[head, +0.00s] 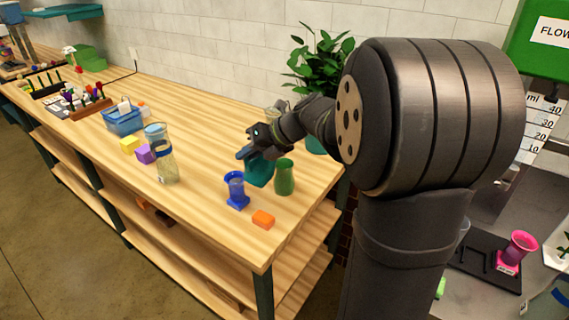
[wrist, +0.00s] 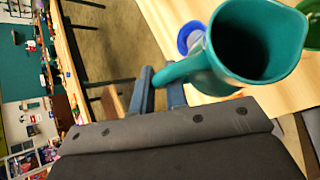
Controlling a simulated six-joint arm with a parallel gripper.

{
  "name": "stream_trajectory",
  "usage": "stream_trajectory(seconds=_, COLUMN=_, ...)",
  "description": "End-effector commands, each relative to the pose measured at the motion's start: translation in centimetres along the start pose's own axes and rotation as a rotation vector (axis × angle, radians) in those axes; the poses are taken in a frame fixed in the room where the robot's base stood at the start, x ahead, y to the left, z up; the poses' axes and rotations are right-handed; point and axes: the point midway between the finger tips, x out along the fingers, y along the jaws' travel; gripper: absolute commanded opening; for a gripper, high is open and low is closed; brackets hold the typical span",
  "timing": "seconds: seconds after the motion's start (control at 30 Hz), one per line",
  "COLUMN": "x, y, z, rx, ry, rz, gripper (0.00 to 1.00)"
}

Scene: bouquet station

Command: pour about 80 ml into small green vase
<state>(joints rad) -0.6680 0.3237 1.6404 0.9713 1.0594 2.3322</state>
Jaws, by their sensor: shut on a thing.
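A teal jug (head: 260,172) is held by its handle in my gripper (head: 246,150), over the right end of the wooden bench. In the wrist view, the fingers (wrist: 161,88) close around the handle of the jug (wrist: 225,55), and its dark mouth faces the camera. I cannot tell the liquid level inside or the exact tilt. The small green vase (head: 284,177) stands upright on the bench just right of the jug. A green edge, likely the same vase (wrist: 314,30), shows beyond the jug in the wrist view. No stream of liquid is visible.
A blue vase (head: 235,187) and an orange block (head: 263,219) stand near the front edge. Tall glass vases (head: 164,160), purple (head: 146,154) and yellow (head: 130,145) blocks and a blue basket (head: 123,120) are further left. A leafy plant (head: 318,62) stands behind.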

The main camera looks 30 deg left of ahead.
Motion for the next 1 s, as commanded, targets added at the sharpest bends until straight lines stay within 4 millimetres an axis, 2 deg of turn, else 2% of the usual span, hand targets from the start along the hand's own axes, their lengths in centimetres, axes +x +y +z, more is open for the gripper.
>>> stream_trajectory(seconds=1.0, x=-0.59, y=-0.99, z=0.83, rx=0.145, ry=0.031, rz=0.145, gripper=0.00)
